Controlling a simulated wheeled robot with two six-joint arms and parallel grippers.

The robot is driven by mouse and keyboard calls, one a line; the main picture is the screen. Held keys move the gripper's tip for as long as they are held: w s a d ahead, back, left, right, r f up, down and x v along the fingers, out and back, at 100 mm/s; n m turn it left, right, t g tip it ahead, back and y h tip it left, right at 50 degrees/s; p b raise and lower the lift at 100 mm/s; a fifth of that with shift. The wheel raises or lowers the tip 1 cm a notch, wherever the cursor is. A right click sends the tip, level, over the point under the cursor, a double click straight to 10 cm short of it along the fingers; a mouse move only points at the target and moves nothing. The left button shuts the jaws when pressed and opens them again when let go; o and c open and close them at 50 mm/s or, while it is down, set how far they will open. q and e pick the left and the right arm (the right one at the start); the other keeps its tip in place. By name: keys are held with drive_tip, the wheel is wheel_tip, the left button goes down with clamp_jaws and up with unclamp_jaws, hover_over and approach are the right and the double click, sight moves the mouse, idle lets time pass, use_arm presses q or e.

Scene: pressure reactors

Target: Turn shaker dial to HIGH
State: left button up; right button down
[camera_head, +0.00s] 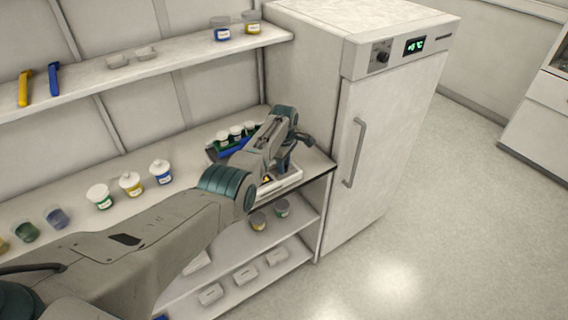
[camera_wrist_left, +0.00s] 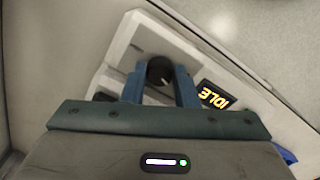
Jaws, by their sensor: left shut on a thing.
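The shaker (camera_head: 290,183) is a white box on the bench beside the tall white cabinet, mostly hidden behind my left arm in the head view. In the head view my left gripper (camera_head: 287,157) is partly hidden by the wrist. My right gripper is not in view.
A rack of white-capped jars (camera_head: 236,133) stands close behind my left wrist. Several jars (camera_head: 130,183) line the bench. The tall cabinet (camera_head: 385,130) has its own knob (camera_head: 381,56) and display. Open floor lies at right.

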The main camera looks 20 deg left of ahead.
use_arm(q)
drive_tip(key=m, duration=0.4)
drive_tip(key=shift+m, duration=0.4)
drive_tip(key=m, duration=0.9)
drive_tip(key=shift+p, duration=0.3)
drive_tip(key=m, duration=0.3)
drive_tip(key=shift+m, duration=0.3)
drive_tip(key=m, duration=0.3)
drive_tip(key=shift+m, duration=0.3)
drive_tip(key=m, duration=0.4)
drive_tip(key=shift+m, duration=0.3)
drive_tip(key=m, duration=0.5)
drive_tip(key=shift+m, duration=1.8)
